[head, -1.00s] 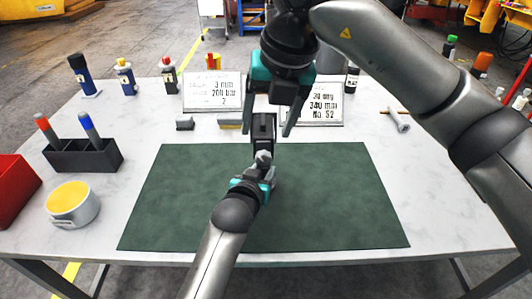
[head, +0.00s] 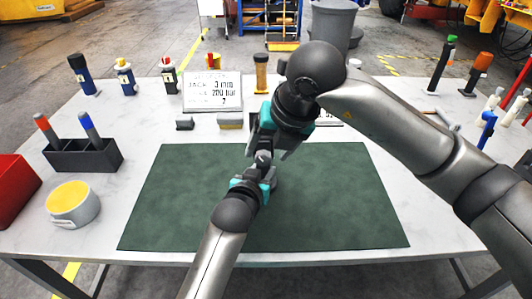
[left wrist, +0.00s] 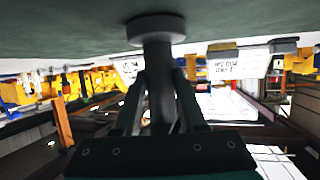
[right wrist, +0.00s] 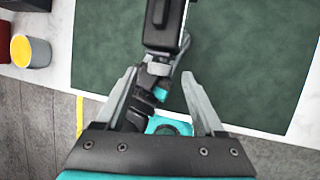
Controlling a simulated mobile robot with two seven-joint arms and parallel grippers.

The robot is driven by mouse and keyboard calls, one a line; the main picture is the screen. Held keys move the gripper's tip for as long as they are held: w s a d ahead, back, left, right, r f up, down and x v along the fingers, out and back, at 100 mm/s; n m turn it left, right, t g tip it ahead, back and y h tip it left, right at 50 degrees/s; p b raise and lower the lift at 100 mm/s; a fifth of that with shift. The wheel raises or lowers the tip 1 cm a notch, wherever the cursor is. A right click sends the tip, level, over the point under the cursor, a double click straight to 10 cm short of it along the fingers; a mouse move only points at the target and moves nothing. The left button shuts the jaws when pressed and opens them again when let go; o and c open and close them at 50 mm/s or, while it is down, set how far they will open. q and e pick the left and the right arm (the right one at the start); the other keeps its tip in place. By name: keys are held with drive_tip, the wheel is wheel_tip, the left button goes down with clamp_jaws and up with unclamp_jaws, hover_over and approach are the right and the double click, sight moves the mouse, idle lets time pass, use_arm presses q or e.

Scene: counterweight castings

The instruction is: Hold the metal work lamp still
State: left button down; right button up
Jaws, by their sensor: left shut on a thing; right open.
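The metal work lamp stands on the green mat (head: 190,205); its round base and stem (left wrist: 158,70) show in the left wrist view. My left gripper (head: 262,168) is shut on the stem, one finger on each side. In the head view the lamp is mostly hidden behind my right gripper (head: 268,148). In the right wrist view the lamp's dark head (right wrist: 164,25) lies just beyond the open fingers of my right gripper (right wrist: 159,78). My left gripper shows between and below those fingers, so the two grippers are close together.
A black holder (head: 85,156) with two markers and a tin with a yellow top (head: 73,203) stand at the left. A printed sign (head: 212,92) and several bottles line the back. Tools stand at the right. The mat is otherwise clear.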

sight(263, 157)
drive_tip(key=shift+x, duration=1.2)
clamp_jaws()
